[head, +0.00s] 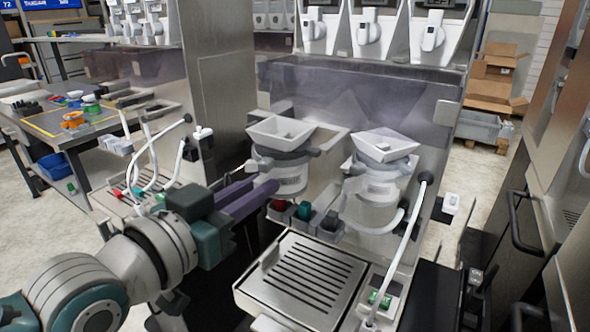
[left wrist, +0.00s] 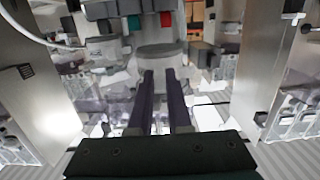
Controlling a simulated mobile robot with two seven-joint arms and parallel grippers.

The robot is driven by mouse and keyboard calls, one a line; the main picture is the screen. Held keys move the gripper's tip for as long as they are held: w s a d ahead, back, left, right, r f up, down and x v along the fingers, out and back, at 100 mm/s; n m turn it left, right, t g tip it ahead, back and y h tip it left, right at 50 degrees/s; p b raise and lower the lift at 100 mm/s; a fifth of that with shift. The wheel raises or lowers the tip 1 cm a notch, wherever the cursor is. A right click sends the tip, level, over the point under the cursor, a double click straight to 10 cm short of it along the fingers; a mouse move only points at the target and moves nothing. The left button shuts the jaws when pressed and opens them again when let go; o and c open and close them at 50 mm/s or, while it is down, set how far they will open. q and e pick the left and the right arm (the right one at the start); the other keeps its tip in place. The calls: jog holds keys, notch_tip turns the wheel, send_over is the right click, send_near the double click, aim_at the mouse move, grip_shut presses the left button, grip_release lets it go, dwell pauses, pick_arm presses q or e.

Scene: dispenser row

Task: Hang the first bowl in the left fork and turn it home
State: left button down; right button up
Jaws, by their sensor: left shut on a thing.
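The first bowl (head: 290,182), clear with a grey collar, is upright under a white square funnel (head: 282,132) at the left station of the dispenser. The grey left fork (head: 262,161) is around its collar, partly hidden; I cannot tell how far it is turned. My left gripper (head: 270,188) reaches in from the left, its purple fingers shut on the bowl's side. In the left wrist view the two fingers (left wrist: 161,75) end at a pale, rounded part of the bowl (left wrist: 160,55). My right gripper is not in view.
A second clear bowl (head: 372,200) hangs at the right station, close by. Below are red, green and black parts (head: 304,211) and a slotted drip tray (head: 310,275). A white hose (head: 402,245) runs down at the right. A steel panel (head: 220,80) stands behind at the left.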

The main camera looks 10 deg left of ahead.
pick_arm(q)
jog(key=shift+r+b+x, duration=0.2)
jog(key=shift+b+x, duration=0.35)
jog(key=shift+x, duration=0.65)
jog(key=shift+w+d, duration=0.1)
jog(key=shift+w, duration=0.05)
jog(key=shift+b+x, duration=0.8)
jog(key=shift+x, duration=0.15)
jog(key=shift+w+d+r, duration=0.1)
jog(key=shift+w, duration=0.3)
jog(key=shift+w+b, duration=0.1)
jog(key=shift+b, duration=0.25)
jog(key=shift+b+x, duration=0.85)
jog(key=shift+x, duration=0.05)
jog(key=shift+w+d+r+b, duration=0.1)
jog(key=shift+w+d+b, duration=0.15)
jog(key=shift+w, duration=0.2)
